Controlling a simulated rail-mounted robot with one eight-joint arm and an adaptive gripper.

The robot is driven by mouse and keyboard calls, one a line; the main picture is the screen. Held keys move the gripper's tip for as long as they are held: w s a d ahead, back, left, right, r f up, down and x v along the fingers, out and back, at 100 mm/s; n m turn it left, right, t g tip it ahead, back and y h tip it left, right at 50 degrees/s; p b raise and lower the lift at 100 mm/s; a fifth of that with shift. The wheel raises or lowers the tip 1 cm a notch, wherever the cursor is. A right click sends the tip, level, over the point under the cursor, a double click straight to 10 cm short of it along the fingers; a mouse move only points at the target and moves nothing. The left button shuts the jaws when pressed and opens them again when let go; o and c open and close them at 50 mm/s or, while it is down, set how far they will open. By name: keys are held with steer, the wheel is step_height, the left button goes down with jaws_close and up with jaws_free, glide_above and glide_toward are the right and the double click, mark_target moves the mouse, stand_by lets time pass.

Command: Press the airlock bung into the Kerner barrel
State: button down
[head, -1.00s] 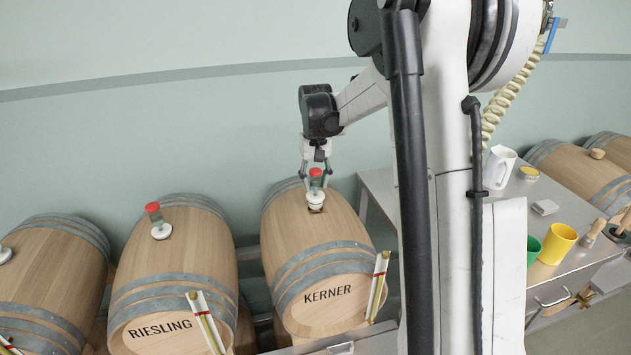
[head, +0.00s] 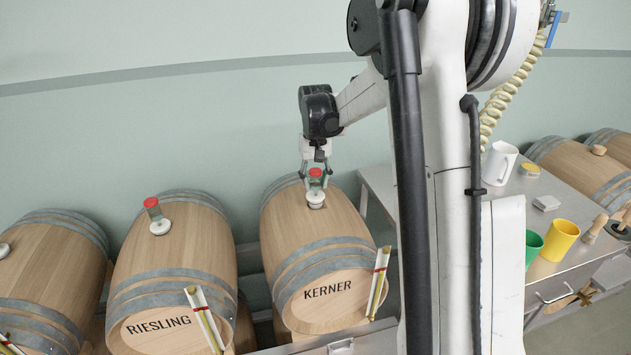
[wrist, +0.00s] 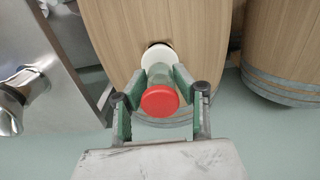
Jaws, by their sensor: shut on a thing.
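The Kerner barrel (head: 322,250) lies on its side in the middle of the head view, its name on the front head. My gripper (head: 316,178) is above its top, shut on the airlock bung (head: 316,198), which has a white bung, a clear body and a red cap. In the wrist view the airlock bung (wrist: 158,62) sits between the green-padded fingers of my gripper (wrist: 160,82). A dark edge of the bung hole (wrist: 156,44) shows just beyond the white bung. The bung is at the hole; how deep it sits I cannot tell.
The Riesling barrel (head: 165,265) to the left carries its own red-capped airlock (head: 154,212). A steel table (head: 510,220) at right holds a white jug (head: 500,163), a yellow cup (head: 559,240) and a green cup (head: 533,246). More barrels stand at both sides.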

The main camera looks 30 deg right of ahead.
steer(key=shift+f+b, duration=0.65)
steer(key=shift+f, duration=0.25)
steer(key=c, duration=1.3)
jaws_free()
steer(key=shift+o, duration=0.2)
step_height(320, 180, up, 12)
